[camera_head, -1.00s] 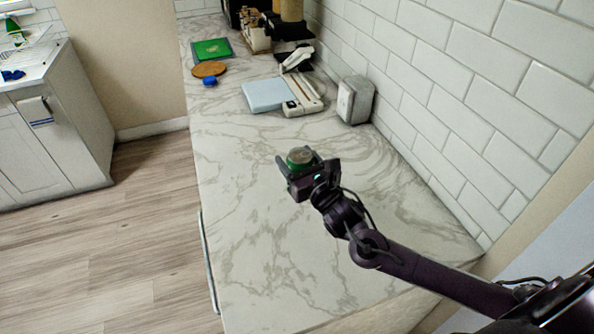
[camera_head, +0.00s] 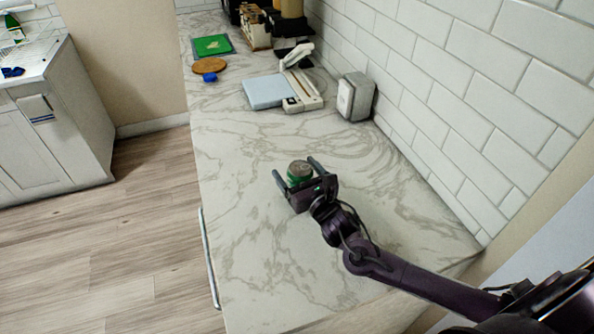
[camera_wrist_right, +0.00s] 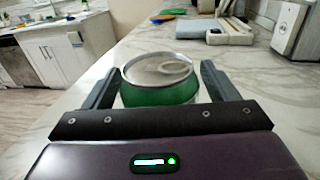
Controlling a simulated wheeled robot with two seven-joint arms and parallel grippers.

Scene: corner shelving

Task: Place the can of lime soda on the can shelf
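The green can with a silver top (camera_head: 299,173) stands upright on the marble counter, between the fingers of my right gripper (camera_head: 295,166). In the right wrist view the can (camera_wrist_right: 160,90) sits between the two fingers of the gripper (camera_wrist_right: 161,66), with a narrow gap on each side. The right gripper is open around the can and does not hold it. The lower part of the can is hidden by the gripper body. My left gripper is not in view. No can shelf is recognisable in these views.
On the marble counter (camera_head: 250,260) there is free room around the can. Farther back are a white and pale blue device (camera_head: 270,92), a white box (camera_head: 355,97) by the tiled wall, a round brown board (camera_head: 209,65) and a green board (camera_head: 212,45).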

